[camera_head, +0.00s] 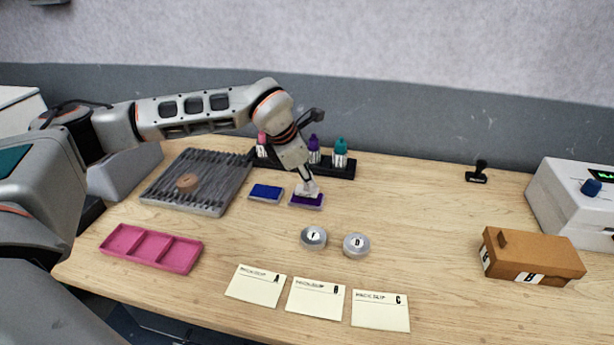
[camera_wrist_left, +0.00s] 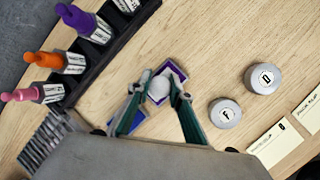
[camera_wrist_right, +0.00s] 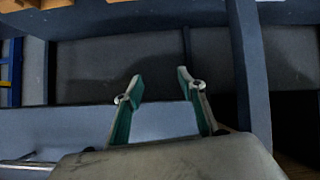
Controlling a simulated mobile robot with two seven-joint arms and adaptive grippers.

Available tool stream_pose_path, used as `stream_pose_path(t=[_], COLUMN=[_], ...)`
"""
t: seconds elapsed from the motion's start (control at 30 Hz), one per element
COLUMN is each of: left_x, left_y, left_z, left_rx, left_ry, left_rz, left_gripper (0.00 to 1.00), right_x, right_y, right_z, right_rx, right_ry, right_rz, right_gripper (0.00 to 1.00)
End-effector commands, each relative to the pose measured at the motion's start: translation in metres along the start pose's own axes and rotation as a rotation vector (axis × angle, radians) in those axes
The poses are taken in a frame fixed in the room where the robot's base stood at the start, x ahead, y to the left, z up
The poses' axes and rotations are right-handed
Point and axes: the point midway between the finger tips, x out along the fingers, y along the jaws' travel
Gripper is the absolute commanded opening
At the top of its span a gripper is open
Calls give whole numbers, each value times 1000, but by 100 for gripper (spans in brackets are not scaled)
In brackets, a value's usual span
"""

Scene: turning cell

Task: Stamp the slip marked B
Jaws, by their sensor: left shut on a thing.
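The slip marked B (camera_head: 316,300) lies at the front of the table between slip A (camera_head: 255,286) and slip C (camera_head: 380,312). My left gripper (camera_head: 306,183) is shut on a pale, round-topped stamp (camera_wrist_left: 159,89), directly over the purple ink pad (camera_head: 307,202); the pad's edges show around it in the left wrist view (camera_wrist_left: 180,74). Whether the stamp touches the pad is hidden. A blue ink pad (camera_head: 266,193) lies just left of it. My right gripper (camera_wrist_right: 160,92) is open and empty, away from the table top and outside the head view.
Two round tins, F (camera_head: 313,239) and D (camera_head: 356,246), stand between the pads and slips. A bottle rack (camera_head: 345,172) is behind. A pink tray (camera_head: 151,248), ribbed grey mat (camera_head: 198,183), brown box (camera_head: 533,258) and black stamp (camera_head: 478,175) stand around. The right-centre is clear.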

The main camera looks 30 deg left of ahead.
Motion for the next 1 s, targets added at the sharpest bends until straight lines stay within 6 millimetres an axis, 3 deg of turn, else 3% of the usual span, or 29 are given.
stream_pose_path(t=[1.0], left_x=[6], left_y=[-1], left_z=[-2], left_rx=[0], left_ry=[-1], left_rz=[0], left_gripper=[6], right_x=[2], right_y=[0], right_z=[3], right_rx=[1], right_ry=[2], right_rz=[1], right_gripper=[40])
